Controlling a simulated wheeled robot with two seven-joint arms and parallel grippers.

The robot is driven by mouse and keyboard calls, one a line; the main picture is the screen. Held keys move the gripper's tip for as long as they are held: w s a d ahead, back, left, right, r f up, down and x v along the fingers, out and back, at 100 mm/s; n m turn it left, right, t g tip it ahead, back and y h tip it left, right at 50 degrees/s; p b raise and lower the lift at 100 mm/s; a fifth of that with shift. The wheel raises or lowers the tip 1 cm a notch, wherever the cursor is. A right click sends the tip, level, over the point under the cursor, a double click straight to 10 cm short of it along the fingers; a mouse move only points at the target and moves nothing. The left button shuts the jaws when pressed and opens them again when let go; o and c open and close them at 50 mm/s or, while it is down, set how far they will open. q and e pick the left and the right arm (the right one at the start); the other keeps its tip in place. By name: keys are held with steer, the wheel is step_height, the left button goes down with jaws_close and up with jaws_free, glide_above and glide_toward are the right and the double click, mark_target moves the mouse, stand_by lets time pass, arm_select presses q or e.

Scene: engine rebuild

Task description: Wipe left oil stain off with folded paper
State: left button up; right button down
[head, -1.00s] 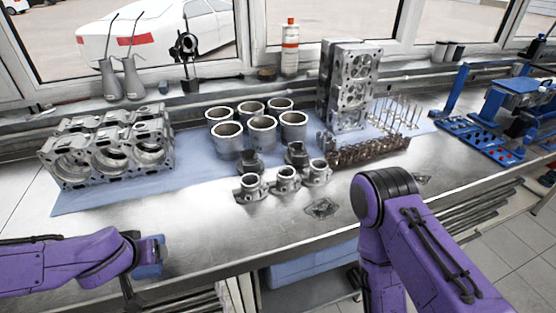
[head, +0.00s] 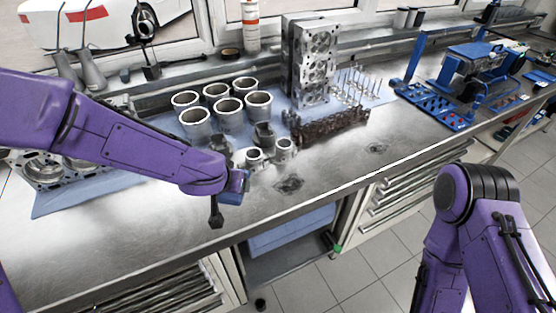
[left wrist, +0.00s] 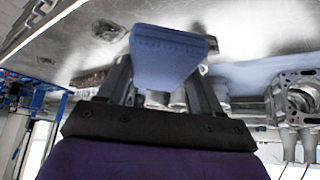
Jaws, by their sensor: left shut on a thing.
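The left oil stain (head: 289,184) is a dark patch on the steel bench near its front edge. It also shows in the left wrist view (left wrist: 108,31). A second stain (head: 377,148) lies farther right. My left gripper (head: 228,193) is shut on the blue folded paper (left wrist: 165,52). In the head view the paper (head: 238,187) is at the arm's end, left of the left stain and apart from it in the picture; it appears raised above the bench. My right arm shows at the right, but its gripper is out of view.
My left arm partly hides an engine block (head: 42,170). The bench between the stains is clear.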

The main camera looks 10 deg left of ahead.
arm_select(q)
steer(key=shift+w, duration=0.2)
steer(key=shift+w+a, duration=0.1)
steer(key=shift+w, duration=0.05)
